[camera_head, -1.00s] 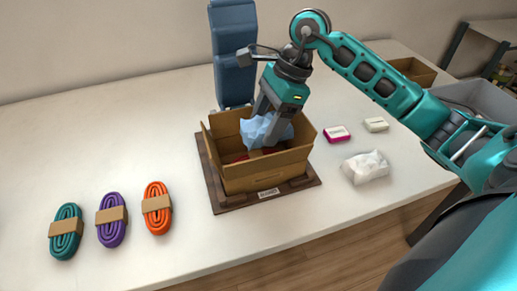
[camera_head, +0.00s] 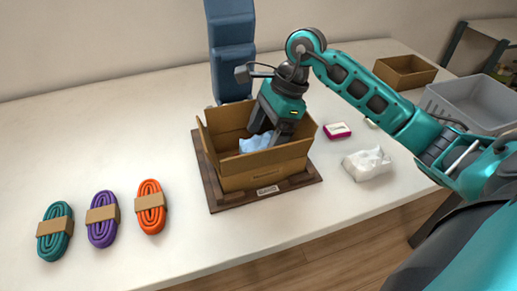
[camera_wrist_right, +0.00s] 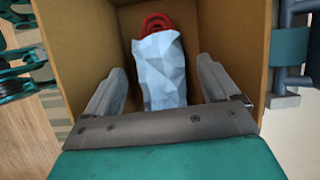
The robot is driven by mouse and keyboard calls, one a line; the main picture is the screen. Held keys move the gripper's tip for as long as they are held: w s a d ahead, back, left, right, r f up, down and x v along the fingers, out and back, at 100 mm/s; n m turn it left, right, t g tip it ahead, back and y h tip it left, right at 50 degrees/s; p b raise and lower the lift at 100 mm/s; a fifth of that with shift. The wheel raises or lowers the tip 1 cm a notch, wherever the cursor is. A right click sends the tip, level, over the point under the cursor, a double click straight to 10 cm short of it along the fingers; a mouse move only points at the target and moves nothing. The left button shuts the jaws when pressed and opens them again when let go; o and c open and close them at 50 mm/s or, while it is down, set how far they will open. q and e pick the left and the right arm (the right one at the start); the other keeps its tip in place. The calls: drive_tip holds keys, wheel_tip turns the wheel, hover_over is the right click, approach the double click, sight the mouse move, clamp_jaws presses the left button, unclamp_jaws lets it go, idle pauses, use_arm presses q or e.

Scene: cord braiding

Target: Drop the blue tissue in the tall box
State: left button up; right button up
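The tall cardboard box (camera_head: 262,176) stands open on a dark wooden base in the middle of the table. The crumpled light blue tissue (camera_head: 254,143) is inside it. In the right wrist view the tissue (camera_wrist_right: 160,78) lies against a red looped cord (camera_wrist_right: 160,22) in the box. My right gripper (camera_head: 270,128) points down into the box, above the tissue. Its fingers are spread, with a gap on each side of the tissue. My left gripper is in neither view.
Teal (camera_head: 55,247), purple (camera_head: 102,232) and orange (camera_head: 150,222) cord bundles lie at the left. A white tissue (camera_head: 367,164) and pink-edged block (camera_head: 337,131) lie right of the box. A blue upright (camera_head: 232,62) stands behind it. A grey bin (camera_head: 470,105) is at far right.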

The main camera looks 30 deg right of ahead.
drive_tip(key=shift+o, duration=0.3)
drive_tip(key=shift+r, duration=0.1)
drive_tip(key=shift+d+r, duration=0.25)
drive_tip(key=shift+r, duration=0.05)
use_arm(q)
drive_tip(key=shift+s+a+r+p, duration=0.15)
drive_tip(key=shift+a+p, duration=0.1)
drive_tip(key=shift+p, duration=0.25)
use_arm(e)
drive_tip(key=v, duration=1.2)
drive_tip(key=shift+a, duration=0.1)
